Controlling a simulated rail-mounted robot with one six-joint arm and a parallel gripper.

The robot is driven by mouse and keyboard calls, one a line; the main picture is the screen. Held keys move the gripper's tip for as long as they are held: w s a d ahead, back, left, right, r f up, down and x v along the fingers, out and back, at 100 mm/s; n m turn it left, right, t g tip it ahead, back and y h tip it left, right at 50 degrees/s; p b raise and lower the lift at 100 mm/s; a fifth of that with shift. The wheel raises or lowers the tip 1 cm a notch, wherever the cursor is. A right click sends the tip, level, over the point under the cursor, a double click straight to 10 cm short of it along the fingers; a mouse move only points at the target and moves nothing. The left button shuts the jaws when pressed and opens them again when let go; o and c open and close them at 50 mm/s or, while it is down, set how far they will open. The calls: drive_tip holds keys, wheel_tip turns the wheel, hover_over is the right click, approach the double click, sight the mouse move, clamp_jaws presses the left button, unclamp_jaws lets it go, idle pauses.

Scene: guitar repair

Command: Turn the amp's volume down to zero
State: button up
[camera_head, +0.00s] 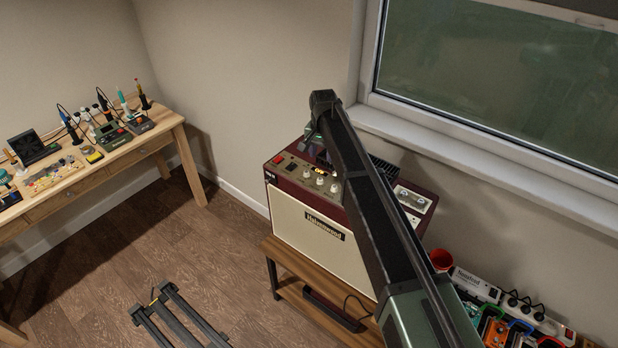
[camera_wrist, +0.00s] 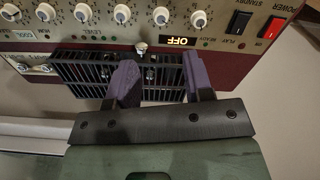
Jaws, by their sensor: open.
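The amp (camera_head: 322,242) is dark red with a cream front grille and stands on a wooden bench. Its control panel has a row of white knobs (camera_head: 320,182); several show large in the wrist view, including one knob (camera_wrist: 161,17) beyond the gap between my fingers. I cannot read which knob is the volume. My gripper (camera_wrist: 157,72) has purple fingers, spread apart with nothing between them. It hovers over the amp's top, with a black vent grille (camera_wrist: 75,72) behind the fingers. The fingertips look apart from the knobs. In the head view my arm hides part of the amp.
A black standby switch (camera_wrist: 239,22) and red power switch (camera_wrist: 272,27) are beside the knobs, near an OFF display (camera_wrist: 181,41). A red cup (camera_head: 441,259) and several pedals are at lower right. A workbench (camera_head: 110,160) with tools stands left; the floor between is mostly clear.

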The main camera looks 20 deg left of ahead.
sight(320, 179)
wheel_tip(320, 179, down, 11)
drive_tip(key=b, duration=1)
drive_tip(key=shift+a+r, duration=0.1)
drive_tip(key=shift+r, duration=0.15)
drive_tip(key=shift+c, duration=0.3)
clamp_jaws()
drive_tip(key=shift+n, duration=0.3)
